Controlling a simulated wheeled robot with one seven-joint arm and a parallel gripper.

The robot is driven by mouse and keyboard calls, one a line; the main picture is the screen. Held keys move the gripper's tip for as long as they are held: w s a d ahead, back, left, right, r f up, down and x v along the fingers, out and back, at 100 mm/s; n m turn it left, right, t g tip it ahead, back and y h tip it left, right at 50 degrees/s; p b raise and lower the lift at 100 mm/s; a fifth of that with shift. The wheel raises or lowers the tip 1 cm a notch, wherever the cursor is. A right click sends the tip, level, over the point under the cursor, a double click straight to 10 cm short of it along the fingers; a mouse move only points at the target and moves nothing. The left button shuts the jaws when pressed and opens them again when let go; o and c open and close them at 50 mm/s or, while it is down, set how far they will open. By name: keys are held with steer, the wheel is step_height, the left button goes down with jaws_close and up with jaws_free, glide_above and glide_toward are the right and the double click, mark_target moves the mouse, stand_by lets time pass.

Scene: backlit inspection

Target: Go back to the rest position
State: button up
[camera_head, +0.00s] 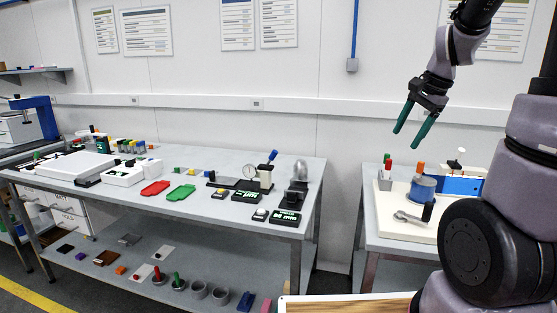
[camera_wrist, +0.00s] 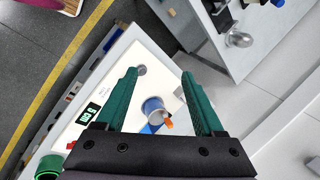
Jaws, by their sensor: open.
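My gripper (camera_head: 413,124) is raised in the air above the right-hand workbench in the head view. Its two green fingers are apart with nothing between them, pointing down. In the wrist view my gripper (camera_wrist: 165,85) is also open and looks down past its fingers onto the bench. The blue round container (camera_wrist: 153,105) shows well below, between the fingers, touching neither.
The long left bench (camera_head: 225,212) carries several devices and trays. A gap separates the benches.

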steer(key=s+a+r+n+t, duration=0.1)
steer(key=s+a+r+n, duration=0.3)
steer(key=s, duration=0.3)
steer(key=s+a+r+n+t, duration=0.2)
steer(key=s+a+r+n, duration=0.3)
steer(key=s, duration=0.3)
steer(key=shift+s+a+r+t, duration=0.15)
steer(key=shift+a+r+t, duration=0.05)
steer(key=shift+r+t, duration=0.1)
steer(key=shift+c, duration=0.4)
